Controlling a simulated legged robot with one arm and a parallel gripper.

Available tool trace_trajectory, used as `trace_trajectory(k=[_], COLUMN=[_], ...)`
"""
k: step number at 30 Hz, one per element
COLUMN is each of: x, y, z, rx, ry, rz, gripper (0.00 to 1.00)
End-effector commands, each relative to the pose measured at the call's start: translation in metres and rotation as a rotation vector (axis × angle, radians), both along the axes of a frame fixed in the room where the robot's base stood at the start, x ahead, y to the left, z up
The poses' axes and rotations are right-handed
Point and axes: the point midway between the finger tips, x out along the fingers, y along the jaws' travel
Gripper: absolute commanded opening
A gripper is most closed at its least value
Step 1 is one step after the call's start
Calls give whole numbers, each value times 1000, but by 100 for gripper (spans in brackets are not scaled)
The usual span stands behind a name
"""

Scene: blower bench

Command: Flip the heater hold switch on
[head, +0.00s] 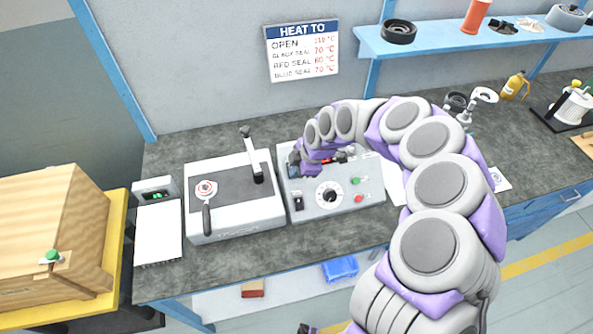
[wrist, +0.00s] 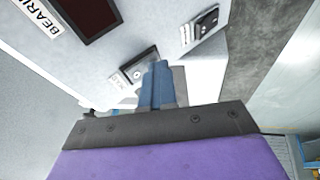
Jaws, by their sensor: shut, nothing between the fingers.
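The grey control box (head: 335,205) stands on the bench with a round dial, a green button, a red button and a black switch (head: 298,203) at its front left. My gripper (head: 294,168) is over the box's back left part. In the wrist view its blue fingers (wrist: 157,72) are shut and empty, with their tips beside a small labelled switch plate (wrist: 138,66). The label is too small to read surely, and I cannot tell contact. A black rocker switch (wrist: 206,22) sits farther along the panel. My arm hides part of the box in the head view.
A white press-like unit (head: 235,200) with a lever stands left of the box. A notepad (head: 158,235) and a wooden crate (head: 50,235) are farther left. A blue shelf (head: 450,38) hangs at the back right. The bench front is clear.

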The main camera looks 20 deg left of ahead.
Motion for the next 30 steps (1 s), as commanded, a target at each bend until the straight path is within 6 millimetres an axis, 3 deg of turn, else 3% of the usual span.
trace_trajectory(k=[30], x=[1], y=[0], z=[16], rx=[5], ry=[-9], rz=[-1], gripper=[0])
